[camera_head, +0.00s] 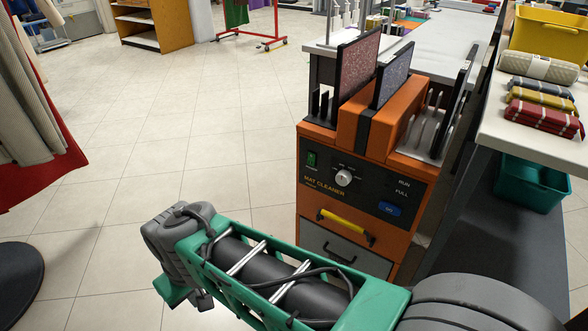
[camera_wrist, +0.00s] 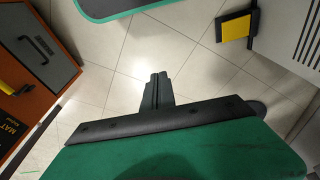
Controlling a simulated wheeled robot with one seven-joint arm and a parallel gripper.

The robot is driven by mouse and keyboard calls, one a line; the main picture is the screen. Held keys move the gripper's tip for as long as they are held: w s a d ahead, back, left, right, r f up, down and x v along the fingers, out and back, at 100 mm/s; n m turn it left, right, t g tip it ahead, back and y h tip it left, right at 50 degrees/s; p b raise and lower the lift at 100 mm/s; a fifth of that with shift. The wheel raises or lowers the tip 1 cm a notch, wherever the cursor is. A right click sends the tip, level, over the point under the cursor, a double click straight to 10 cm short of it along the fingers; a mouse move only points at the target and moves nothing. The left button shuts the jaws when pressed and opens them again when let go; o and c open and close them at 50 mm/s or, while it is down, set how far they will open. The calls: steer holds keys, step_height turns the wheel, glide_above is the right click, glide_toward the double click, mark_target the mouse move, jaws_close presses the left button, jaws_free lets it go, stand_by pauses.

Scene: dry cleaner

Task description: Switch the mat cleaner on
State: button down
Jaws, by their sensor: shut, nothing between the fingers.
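The mat cleaner (camera_head: 312,213) is an orange cabinet with a black panel, standing right of centre in the head view. Its panel carries a green rocker switch (camera_head: 311,160), a white-faced knob (camera_head: 344,177) and a blue button (camera_head: 389,208). No light shows beside the RUN and FULL labels; the rocker's position is too small to tell. In the wrist view the cleaner's orange front (camera_wrist: 48,98) is at the left edge, with part of its lettering. My gripper (camera_wrist: 155,77) is shut and empty, pointing over floor, apart from the cleaner. Its fingers are not clear in the head view.
Framed mats (camera_head: 358,65) stand in slots on the cleaner. A yellow handle (camera_head: 345,225) and a grey drawer (camera_head: 337,250) are below its panel. A counter with folded cloths (camera_head: 543,116) and a teal bin (camera_head: 533,183) are at right. Tiled floor (camera_head: 180,130) is open at left.

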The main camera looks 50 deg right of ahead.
mark_target(311, 163)
steer(key=w+d+f+m+h+p, duration=0.1)
steer(key=w+d+h, duration=0.2)
steer(key=d, duration=0.6)
steer(key=w+d+f+h, duration=0.15)
steer(key=d+h, duration=0.25)
steer(key=d, duration=0.5)
steer(key=w+d+f+m+h+p, duration=0.1)
steer(key=w+d+h, duration=0.25)
steer(key=d, duration=0.45)
steer(key=d+r+n+h, duration=0.3)
steer(key=d+r+h, duration=0.2)
steer(key=d, duration=0.3)
steer(key=shift+s+g+h+p, duration=0.3)
steer(key=shift+s+h+p, duration=0.05)
steer(key=shift+h, duration=0.3)
steer(key=d+b, duration=0.1)
steer(key=d, duration=0.3)
steer(key=d+f+b, duration=0.1)
steer(key=d+b, duration=0.1)
steer(key=d, duration=0.2)
steer(key=w+d+f+b, duration=0.1)
steer(key=d, duration=0.3)
steer(key=shift+d, duration=0.4)
steer(key=shift+w+d+r, duration=0.15)
steer(key=shift+d, duration=0.35)
